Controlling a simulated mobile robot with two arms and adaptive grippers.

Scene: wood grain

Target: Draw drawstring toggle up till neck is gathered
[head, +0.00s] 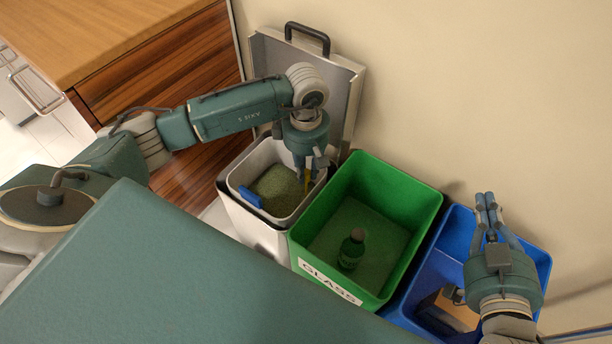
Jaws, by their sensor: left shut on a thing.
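My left gripper (309,176) points down at the right side of the open white bin (267,229). It is shut on a small yellow piece (308,186), mostly hidden by the fingers; I cannot tell if this is the drawstring toggle. A mottled green mass (278,190) lies inside the white bin, and I cannot make out a bag neck or cord. A blue piece (249,197) sits at the bin's front left rim. My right gripper (486,197) is over the blue bin (540,262), fingers pointing up the picture with tips together, nothing seen between them.
A green bin (415,245) labelled GLASS stands right beside the white bin, with a dark green bottle (351,250) inside. The white bin's lid (345,85) is raised against the wall. A wooden cabinet (165,90) closes off the left. The blue bin holds brown pieces.

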